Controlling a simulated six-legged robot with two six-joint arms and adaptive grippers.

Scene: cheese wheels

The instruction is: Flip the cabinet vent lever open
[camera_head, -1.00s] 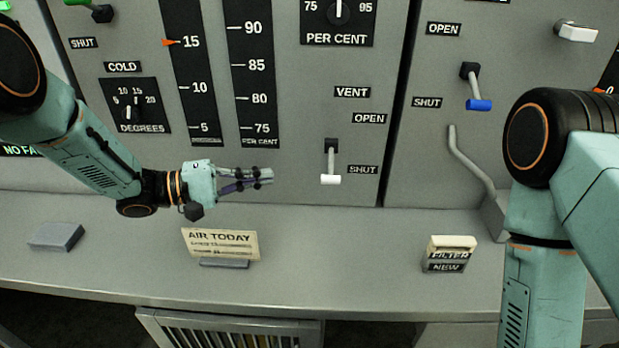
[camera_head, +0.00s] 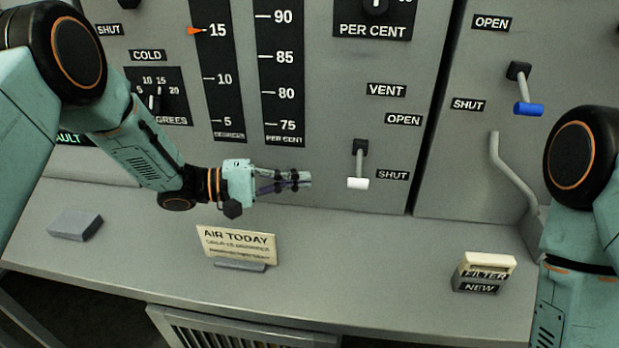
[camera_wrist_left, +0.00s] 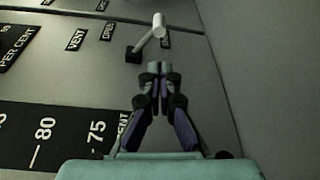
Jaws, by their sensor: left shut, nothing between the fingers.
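The vent lever (camera_head: 358,170) has a grey arm on a black pivot and a white tip. It hangs down on the cabinet panel, its tip beside the SHUT label (camera_head: 393,175) and below the OPEN label (camera_head: 404,119). The lever also shows in the left wrist view (camera_wrist_left: 150,36), ahead of the fingertips. My left gripper (camera_head: 306,180) is shut and empty, to the left of the white tip and apart from it. Its closed fingers (camera_wrist_left: 160,68) also show in the wrist view. My right arm shows at the right edge; its gripper is out of view.
A second lever with a blue tip (camera_head: 528,108) and a bent grey pipe (camera_head: 510,172) are to the right. On the shelf (camera_head: 330,245) stand an AIR TODAY card (camera_head: 237,244), a FILTER NEW box (camera_head: 484,272) and a grey block (camera_head: 75,225). The panel around the vent lever is clear.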

